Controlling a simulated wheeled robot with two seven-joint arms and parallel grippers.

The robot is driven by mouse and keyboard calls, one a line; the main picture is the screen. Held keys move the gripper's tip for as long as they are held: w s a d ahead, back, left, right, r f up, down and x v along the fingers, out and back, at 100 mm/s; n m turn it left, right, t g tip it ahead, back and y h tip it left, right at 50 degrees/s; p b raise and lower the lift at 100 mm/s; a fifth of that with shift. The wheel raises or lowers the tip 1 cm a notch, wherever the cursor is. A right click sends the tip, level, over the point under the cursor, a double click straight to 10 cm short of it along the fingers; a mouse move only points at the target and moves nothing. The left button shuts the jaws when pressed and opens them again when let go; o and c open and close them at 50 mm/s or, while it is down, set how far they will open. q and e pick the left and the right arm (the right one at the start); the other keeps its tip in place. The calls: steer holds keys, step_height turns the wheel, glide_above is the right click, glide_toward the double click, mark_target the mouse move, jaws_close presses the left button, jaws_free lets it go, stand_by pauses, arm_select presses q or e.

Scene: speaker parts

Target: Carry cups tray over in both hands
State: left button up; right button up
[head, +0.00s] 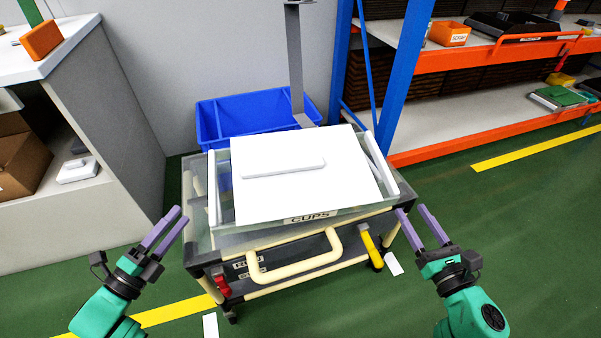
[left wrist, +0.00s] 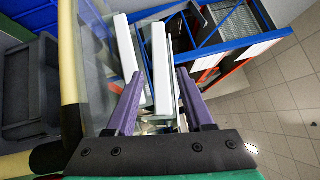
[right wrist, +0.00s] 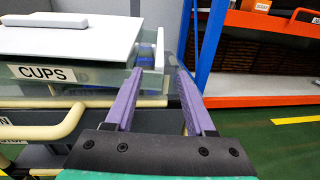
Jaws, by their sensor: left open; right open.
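The cups tray is a clear-walled box (head: 313,217) with a "CUPS" label on its front and a white lid-like panel (head: 300,195) on top. White bars run along its left side (head: 211,188) and right side (head: 378,158). It sits on a cart. My left gripper (head: 182,214) is open and empty at the front left, apart from the tray. The left wrist view shows a white bar (left wrist: 161,68) ahead between its fingers. My right gripper (head: 411,210) is open and empty off the front right corner. The right wrist view shows the right bar (right wrist: 159,50) ahead, between the fingertips.
The cart has a cream push handle (head: 295,268) in front, plus red and yellow levers. A blue bin (head: 258,106) and a grey post (head: 295,65) stand behind. A blue-and-orange shelf rack (head: 480,65) is at right, a grey cabinet (head: 105,95) at left. Green floor is open at right.

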mark_target(215, 173)
arm_select(q)
steer(key=x, duration=1.4)
steer(key=shift+w+f, duration=0.1)
steer(key=shift+w, duration=0.15)
arm_select(e)
steer(key=w, duration=0.4)
steer(key=w+a, duration=0.1)
steer(key=w, duration=0.4)
steer(key=w+a, duration=0.1)
steer(key=w, duration=0.4)
steer(key=shift+w+a, duration=0.15)
arm_select(q)
steer(key=shift+c, duration=0.3)
arm_select(e)
steer(key=shift+c, duration=0.3)
arm_select(q)
jaws_close()
arm_select(e)
jaws_close()
